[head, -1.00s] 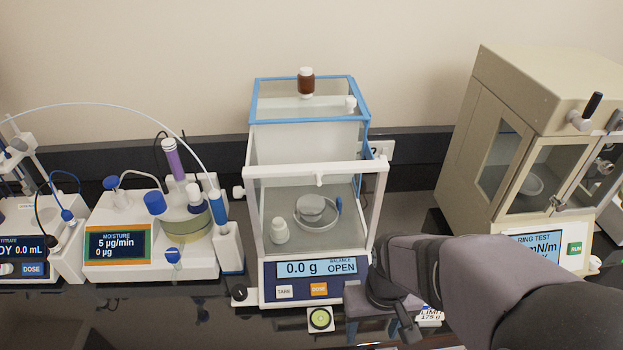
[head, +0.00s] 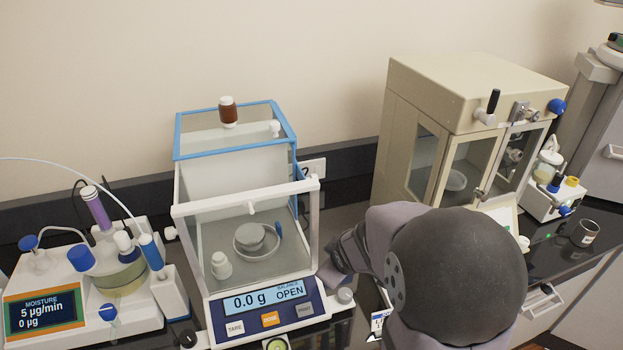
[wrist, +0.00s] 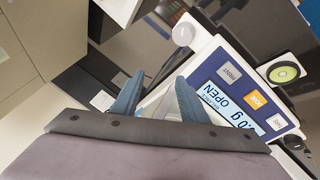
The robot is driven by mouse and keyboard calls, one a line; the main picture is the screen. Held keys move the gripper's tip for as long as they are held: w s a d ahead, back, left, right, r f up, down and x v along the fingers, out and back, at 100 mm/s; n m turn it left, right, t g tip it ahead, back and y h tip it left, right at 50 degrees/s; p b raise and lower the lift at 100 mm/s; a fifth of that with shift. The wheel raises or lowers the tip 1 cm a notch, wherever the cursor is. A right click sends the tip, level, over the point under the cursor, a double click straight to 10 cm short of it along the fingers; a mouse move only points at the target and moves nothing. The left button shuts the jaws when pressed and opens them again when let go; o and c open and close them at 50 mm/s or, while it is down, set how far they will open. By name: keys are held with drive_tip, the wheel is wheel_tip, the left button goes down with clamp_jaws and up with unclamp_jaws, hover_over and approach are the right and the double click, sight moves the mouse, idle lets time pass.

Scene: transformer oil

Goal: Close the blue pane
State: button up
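The blue-framed glass pane (head: 200,138) lies across the upper rear of the balance (head: 188,258). A gap shows between its front edge and the white front bar. A small white knob (head: 274,127) and a brown bottle with a white cap (head: 228,113) appear on top of it. The balance display (head: 265,298) reads 0.0 g and OPEN; it also shows in the wrist view (wrist: 222,105). My gripper (wrist: 155,88) has its two blue fingers apart with nothing between them. In the head view it is low at the balance's right side, its fingertips hidden.
A beige ring-test cabinet (head: 400,150) stands to the right, with my arm in front of it. A moisture meter (head: 125,315) stands close on the left. A white jar (head: 221,265) and a round dish (head: 257,240) are inside the balance. The wall is behind.

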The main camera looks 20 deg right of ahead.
drive_tip(key=w+d+r+n+t+y, duration=0.1)
drive_tip(key=w+d+r+n+t, duration=0.15)
drive_tip(key=w, duration=0.35)
drive_tip(key=w+d+r+n+t, duration=0.2)
drive_tip(key=w+n+t, duration=0.1)
drive_tip(key=w+n, duration=0.15)
wheel_tip(320, 180, up, 7)
drive_tip(key=w+a+n+t+y+b, duration=0.1)
drive_tip(key=w+n+t+y, duration=0.1)
drive_tip(key=n+t+y, duration=0.5)
drive_tip(key=shift+w+a+f+n+g+y+p, duration=0.1)
drive_tip(key=shift+w+a+n+g+p, duration=0.45)
drive_tip(key=shift+w, duration=0.65)
drive_tip(key=shift+w+a+f+n+g+y+p, duration=0.1)
drive_tip(key=shift+w+a+n+g+p, duration=0.2)
drive_tip(key=shift+w+a+n+p, duration=0.6)
drive_tip(key=shift+w+a+n+g+y+p, duration=0.1)
drive_tip(key=shift+w+g+p, duration=0.35)
drive_tip(key=shift+w, duration=1)
clamp_jaws()
